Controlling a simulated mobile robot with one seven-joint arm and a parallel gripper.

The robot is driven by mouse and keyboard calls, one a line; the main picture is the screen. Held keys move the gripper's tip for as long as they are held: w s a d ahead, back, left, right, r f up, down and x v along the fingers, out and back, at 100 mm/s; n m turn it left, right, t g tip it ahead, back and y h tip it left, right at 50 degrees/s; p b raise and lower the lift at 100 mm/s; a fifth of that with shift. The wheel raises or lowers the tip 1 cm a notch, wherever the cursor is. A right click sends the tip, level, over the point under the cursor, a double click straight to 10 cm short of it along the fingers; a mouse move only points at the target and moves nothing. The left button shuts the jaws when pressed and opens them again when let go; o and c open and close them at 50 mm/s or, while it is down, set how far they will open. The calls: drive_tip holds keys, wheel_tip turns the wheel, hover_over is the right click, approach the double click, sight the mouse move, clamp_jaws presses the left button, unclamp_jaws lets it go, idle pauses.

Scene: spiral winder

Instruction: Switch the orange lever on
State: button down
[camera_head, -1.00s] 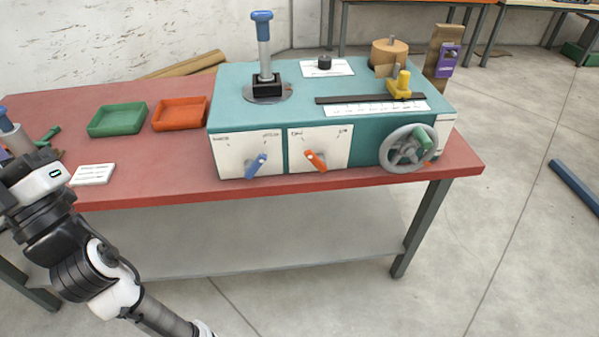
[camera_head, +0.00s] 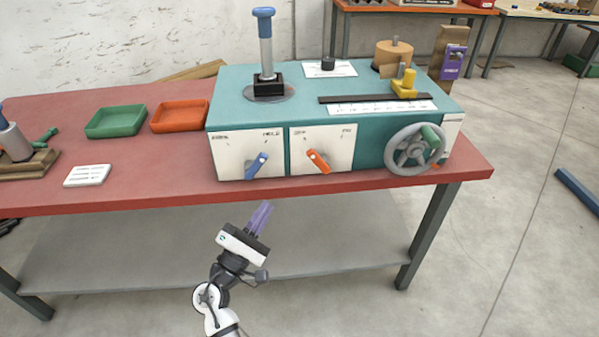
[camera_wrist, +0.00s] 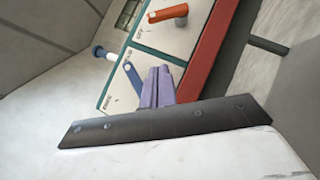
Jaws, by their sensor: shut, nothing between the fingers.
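The orange lever (camera_head: 318,160) sits on the right white panel (camera_head: 339,140) on the front of the teal machine. It tilts up to the left, towards the panel's left label, which looks like OFF in the wrist view. The lever shows near the top of the wrist view (camera_wrist: 168,13). My gripper (camera_head: 264,207) is below and in front of the table edge, lower left of the lever and apart from it. Its purple fingers (camera_wrist: 158,85) are together and hold nothing. In the wrist view they overlap the blue lever's panel; whether they touch it cannot be told.
The blue lever (camera_head: 256,165) is on the left panel, close to the orange one. A grey handwheel (camera_head: 391,158) is to the right. The red table edge (camera_head: 120,207) lies between my gripper and the panels. Green (camera_head: 116,135) and orange (camera_head: 158,127) trays are at left.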

sight(319, 162)
drive_tip(key=shift+s+d+f, duration=0.1)
drive_tip(key=shift+d, duration=0.05)
drive_tip(key=s+d+r+p+x, duration=0.1)
drive_tip(key=p+x, duration=0.4)
drive_tip(key=x, duration=0.8)
drive_tip(key=shift+s+d, duration=0.3)
drive_tip(key=shift+s, duration=0.2)
drive_tip(key=shift+w+r+p, duration=0.15)
drive_tip(key=shift+r+p, duration=0.05)
drive_tip(key=shift+p, duration=0.1)
